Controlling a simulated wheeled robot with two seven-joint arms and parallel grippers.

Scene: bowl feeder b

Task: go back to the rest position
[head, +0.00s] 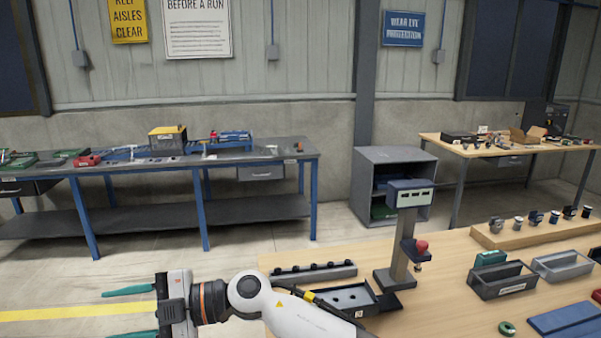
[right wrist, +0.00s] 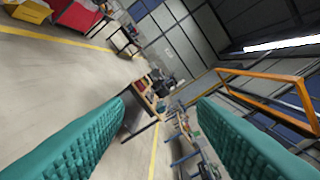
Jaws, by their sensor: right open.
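My right gripper (head: 108,314) is low in the head view, left of the workbench, with its green fingers pointing left. Its white arm comes in from the bottom, in front of the bench's near left corner. In the right wrist view the two green ribbed fingers (right wrist: 160,135) are wide apart with nothing between them. The gripper touches nothing that I can see. My left gripper is in neither view.
The wooden workbench (head: 450,314) holds a press-like stand (head: 401,250), a black tray (head: 347,298), a dark bin (head: 503,284) and a grey bin (head: 562,265). A blue-legged bench (head: 200,205) stands at the back left. Open floor (head: 60,270) lies left of the gripper.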

